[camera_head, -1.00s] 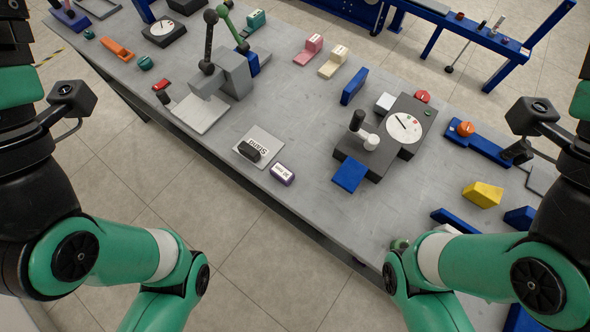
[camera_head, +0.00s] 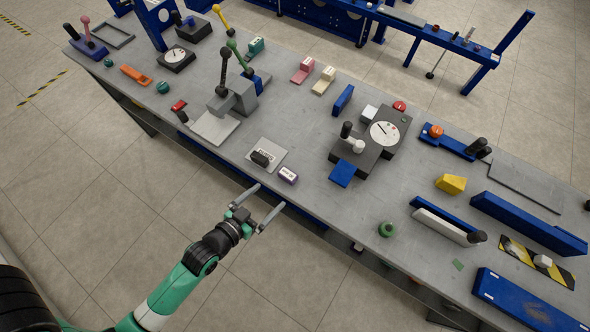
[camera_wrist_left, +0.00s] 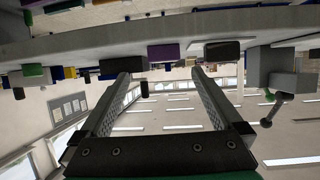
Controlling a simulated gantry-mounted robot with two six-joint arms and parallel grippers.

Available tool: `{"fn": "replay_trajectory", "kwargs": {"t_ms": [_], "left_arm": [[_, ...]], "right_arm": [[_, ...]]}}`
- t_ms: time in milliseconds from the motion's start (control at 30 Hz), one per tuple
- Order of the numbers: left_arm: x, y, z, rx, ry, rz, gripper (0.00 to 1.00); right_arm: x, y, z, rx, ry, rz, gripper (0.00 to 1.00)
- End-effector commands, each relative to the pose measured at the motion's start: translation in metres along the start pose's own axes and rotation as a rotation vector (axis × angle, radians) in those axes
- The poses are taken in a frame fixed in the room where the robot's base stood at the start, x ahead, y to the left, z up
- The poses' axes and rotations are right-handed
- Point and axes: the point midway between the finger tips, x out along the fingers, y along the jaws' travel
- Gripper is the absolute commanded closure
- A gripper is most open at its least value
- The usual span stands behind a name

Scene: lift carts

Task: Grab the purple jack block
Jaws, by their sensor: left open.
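The purple jack block (camera_head: 288,176), with a white label on top, lies near the front edge of the table in the head view. My left gripper (camera_head: 269,197) is open and empty, with its two long fingers pointing toward the block from just outside the table's front edge. The fingers are apart from the block. In the left wrist view, which looks upside down, the purple block (camera_wrist_left: 163,52) shows beyond and between the fingertips (camera_wrist_left: 160,72). My right gripper is not in view.
A black block (camera_head: 260,159) on a grey plate (camera_head: 268,148) lies just left of the purple block. A blue plate (camera_head: 342,173) and a dark dial box (camera_head: 385,133) stand to the right. The table is clear between the purple block and the green knob (camera_head: 387,229).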

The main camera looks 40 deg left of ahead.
Motion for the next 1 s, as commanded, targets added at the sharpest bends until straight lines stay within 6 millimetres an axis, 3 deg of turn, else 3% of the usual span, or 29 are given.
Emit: {"fn": "replay_trajectory", "kwargs": {"t_ms": [167,400,700,1000], "left_arm": [[0.009,-0.001,-0.002,-0.001,0.006,-0.002,0.0],[0.054,-0.001,-0.002,-0.001,0.008,-0.002,0.0],[0.071,-0.002,-0.004,0.0,0.007,-0.002,0.0],[0.116,-0.006,-0.008,0.0,0.008,-0.002,0.0]], "right_arm": [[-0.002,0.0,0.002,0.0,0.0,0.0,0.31],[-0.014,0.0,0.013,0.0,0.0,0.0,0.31],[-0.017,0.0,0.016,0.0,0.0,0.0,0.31],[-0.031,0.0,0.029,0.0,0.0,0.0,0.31]]}}
